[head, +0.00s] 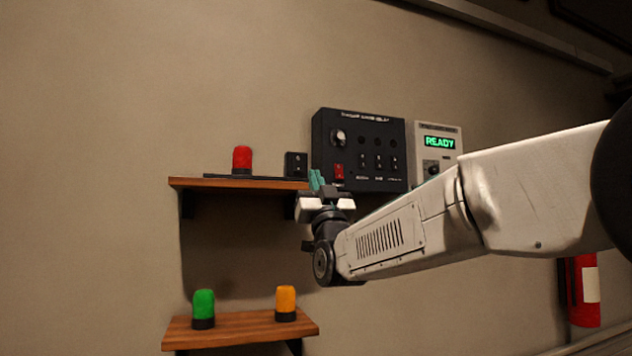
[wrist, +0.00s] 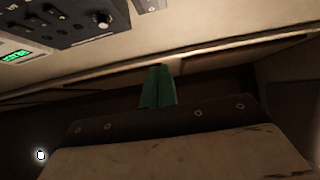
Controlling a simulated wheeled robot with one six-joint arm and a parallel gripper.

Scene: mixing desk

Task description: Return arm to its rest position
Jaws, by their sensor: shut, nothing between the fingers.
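My gripper (head: 316,180) has teal fingers that are shut with nothing between them. In the head view it points up in front of the right end of the upper shelf and the lower left of the black control panel (head: 358,138). I cannot tell how far it is from them. My white arm reaches in from the right. In the wrist view the closed fingers (wrist: 157,85) show in the middle, and the black panel (wrist: 70,22) shows upside down at the upper left.
A red lamp (head: 242,160) and a small black box (head: 296,165) stand on the upper wooden shelf (head: 205,183). A green lamp (head: 204,305) and an orange lamp (head: 286,300) stand on the lower shelf (head: 245,329). A grey box reads READY (head: 440,142). A red extinguisher (head: 582,300) is at lower right.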

